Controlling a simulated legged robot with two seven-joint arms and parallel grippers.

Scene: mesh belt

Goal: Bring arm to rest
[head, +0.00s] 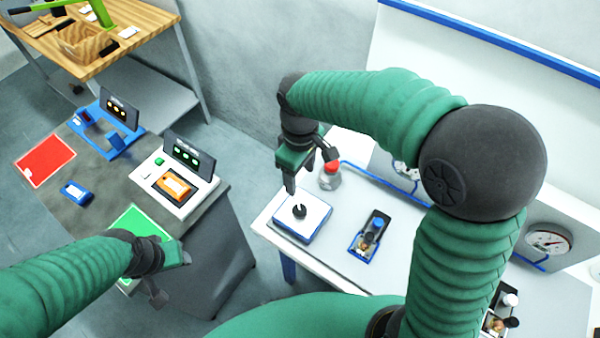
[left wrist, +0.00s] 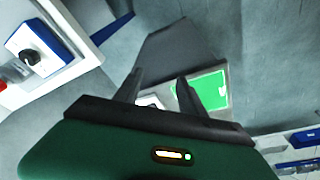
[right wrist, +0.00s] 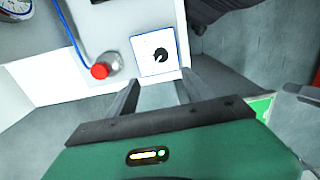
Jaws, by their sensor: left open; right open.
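My right gripper (head: 291,186) hangs pointing down above the back left edge of the white table (head: 340,263). It is open and empty, and its two fingers show apart in the right wrist view (right wrist: 155,95). My left gripper (head: 165,280) is at the lower left, near the front of the grey bench and the green mat (head: 128,232). In the left wrist view its fingers (left wrist: 158,90) are apart with nothing between them, and the green mat (left wrist: 203,92) shows beyond.
The grey bench (head: 98,190) carries an orange device (head: 173,185), a blue device (head: 77,192) and a red mat (head: 45,160).

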